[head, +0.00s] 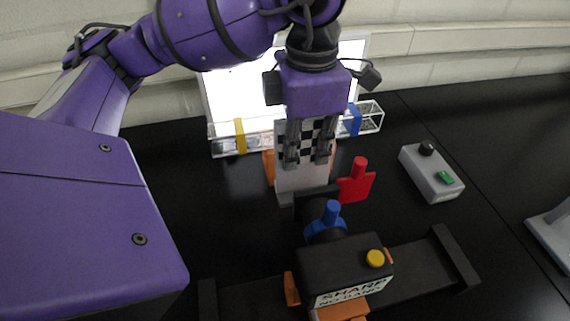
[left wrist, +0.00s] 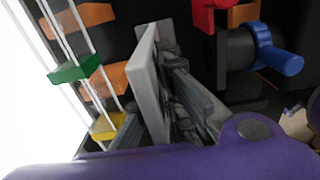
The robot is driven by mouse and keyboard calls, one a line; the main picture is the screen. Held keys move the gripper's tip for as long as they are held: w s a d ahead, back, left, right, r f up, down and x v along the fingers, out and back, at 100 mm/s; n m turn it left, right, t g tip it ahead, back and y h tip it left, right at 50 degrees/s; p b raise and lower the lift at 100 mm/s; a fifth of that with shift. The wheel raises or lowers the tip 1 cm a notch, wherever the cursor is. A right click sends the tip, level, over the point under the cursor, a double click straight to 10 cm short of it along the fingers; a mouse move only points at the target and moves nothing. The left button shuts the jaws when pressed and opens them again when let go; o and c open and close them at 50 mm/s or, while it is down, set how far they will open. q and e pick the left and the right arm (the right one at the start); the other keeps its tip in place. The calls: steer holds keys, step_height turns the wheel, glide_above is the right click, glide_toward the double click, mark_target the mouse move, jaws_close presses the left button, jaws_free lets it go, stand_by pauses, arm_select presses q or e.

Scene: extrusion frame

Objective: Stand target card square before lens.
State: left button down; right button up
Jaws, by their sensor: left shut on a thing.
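The target card (head: 303,180) is a white plate with a black-and-white checker pattern, upright in front of the lens end of a black camera (head: 345,262). My left gripper (head: 308,158) is shut on the card from above, its fingers covering part of the checker. In the left wrist view the card (left wrist: 148,85) shows nearly edge-on beside the grey fingers. The lens carries a blue ring with a knob (head: 328,217), also in the left wrist view (left wrist: 270,48). A red tab (head: 356,183) stands beside the lens. I cannot tell whether the card touches the table. My right gripper is out of view.
A bright white panel (head: 228,98) stands behind the card, with a clear rail frame (head: 370,117) bearing yellow and blue bands before it. A grey box with a green button (head: 432,173) is at the right. Black table is clear between box and camera.

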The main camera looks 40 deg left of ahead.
mark_target(302, 187)
arm_select(q)
step_height(302, 187, down, 3)
steer(key=shift+w+r, duration=0.1)
steer(key=shift+f, duration=2.05)
steer(key=shift+f, duration=0.2)
steer(key=c, duration=1.9)
jaws_free()
step_height(302, 187, up, 12)
steer(key=shift+r, duration=0.25)
